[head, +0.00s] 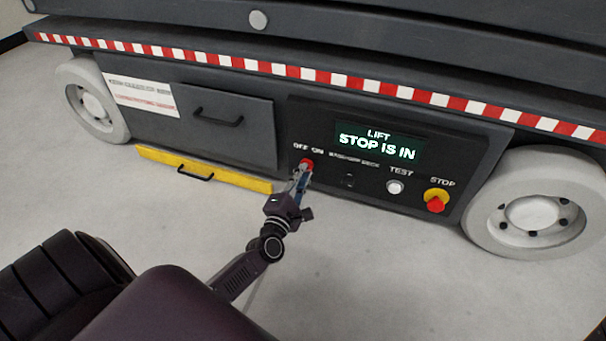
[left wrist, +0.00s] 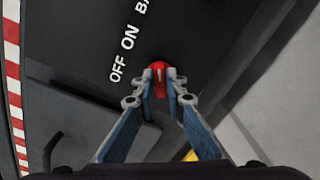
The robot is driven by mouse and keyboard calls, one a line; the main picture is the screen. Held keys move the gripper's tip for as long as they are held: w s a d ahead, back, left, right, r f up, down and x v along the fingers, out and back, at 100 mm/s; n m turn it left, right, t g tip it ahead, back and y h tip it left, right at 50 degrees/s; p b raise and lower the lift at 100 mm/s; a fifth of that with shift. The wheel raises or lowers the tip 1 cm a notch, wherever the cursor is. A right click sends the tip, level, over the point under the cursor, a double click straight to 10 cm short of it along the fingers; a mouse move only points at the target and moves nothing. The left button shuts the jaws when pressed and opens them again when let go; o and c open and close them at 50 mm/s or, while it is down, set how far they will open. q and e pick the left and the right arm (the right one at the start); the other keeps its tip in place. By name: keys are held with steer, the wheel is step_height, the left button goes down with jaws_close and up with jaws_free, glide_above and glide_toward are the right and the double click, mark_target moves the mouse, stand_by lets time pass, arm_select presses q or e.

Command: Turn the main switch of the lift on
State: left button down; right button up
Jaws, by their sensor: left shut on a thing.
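The red main switch (head: 306,163) sits on the lift's dark control panel (head: 330,115), below the OFF and ON labels. My left gripper (head: 303,172) is at the switch, its fingertips on either side of it. In the left wrist view the gripper (left wrist: 162,78) is shut on the red switch (left wrist: 159,68), which shows a small white mark and is partly hidden by the fingers. The lift's display (head: 378,141) reads "LIFT STOP IS IN". My right gripper is not in view.
A red stop button (head: 435,205) on a yellow base and a white test button (head: 394,187) are to the right on the panel. A yellow bar (head: 240,180) with a black handle is low on the left. Wheels (head: 537,213) stand at both ends. Floor in front is clear.

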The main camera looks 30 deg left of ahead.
arm_select(q)
steer(key=c, duration=2)
jaws_free()
steer(key=shift+o, duration=0.2)
steer(key=v, duration=1.2)
steer(key=shift+f, duration=0.1)
